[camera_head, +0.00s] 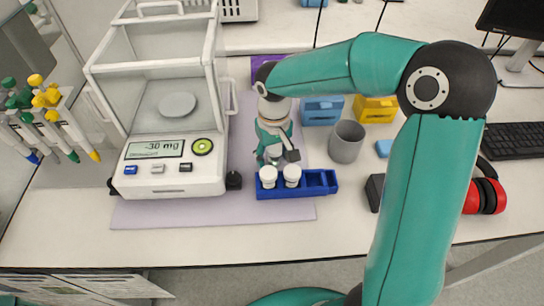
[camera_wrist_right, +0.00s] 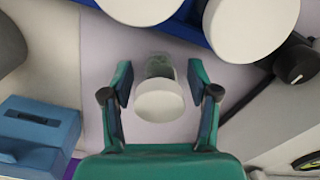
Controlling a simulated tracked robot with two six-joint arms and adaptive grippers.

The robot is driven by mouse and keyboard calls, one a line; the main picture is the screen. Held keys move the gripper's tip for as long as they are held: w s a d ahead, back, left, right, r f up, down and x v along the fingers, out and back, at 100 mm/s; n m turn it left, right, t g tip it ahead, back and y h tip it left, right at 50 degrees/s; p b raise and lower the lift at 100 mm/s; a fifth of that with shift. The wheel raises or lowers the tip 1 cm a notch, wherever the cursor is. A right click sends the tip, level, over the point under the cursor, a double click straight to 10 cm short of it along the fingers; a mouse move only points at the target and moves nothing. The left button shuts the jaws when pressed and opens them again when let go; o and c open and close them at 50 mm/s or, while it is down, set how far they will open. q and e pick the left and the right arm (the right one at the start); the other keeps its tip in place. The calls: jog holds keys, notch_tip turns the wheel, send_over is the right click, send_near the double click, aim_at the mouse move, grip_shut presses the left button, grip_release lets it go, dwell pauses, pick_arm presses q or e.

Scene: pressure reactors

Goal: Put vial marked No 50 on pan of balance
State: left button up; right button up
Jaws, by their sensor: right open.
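My right gripper (camera_head: 276,155) points down just behind the blue rack and is open. In the right wrist view its two fingers (camera_wrist_right: 160,88) stand on either side of a small vial with a white cap (camera_wrist_right: 160,104), with gaps visible. That vial stands apart from the rack; its head-view outline is mostly hidden by the gripper. Two more white-capped vials (camera_head: 268,176) (camera_head: 292,175) stand in the blue rack (camera_head: 318,182). No number is readable on any vial. The balance (camera_head: 172,160) shows -30 mg, and its round pan (camera_head: 177,106) is empty inside the glass chamber. My left gripper is not in view.
A grey cup (camera_head: 346,142), a blue box (camera_head: 322,110) and a yellow box (camera_head: 375,109) stand right of the gripper. Pipettes (camera_head: 50,120) hang at the left. Red ear defenders (camera_head: 485,195) lie at the right. The front of the grey mat (camera_head: 215,212) is clear.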

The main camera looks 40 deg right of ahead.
jog(key=shift+c, duration=0.2)
jog(key=c, duration=1)
jog(key=shift+c, duration=0.2)
jog(key=shift+r, duration=0.15)
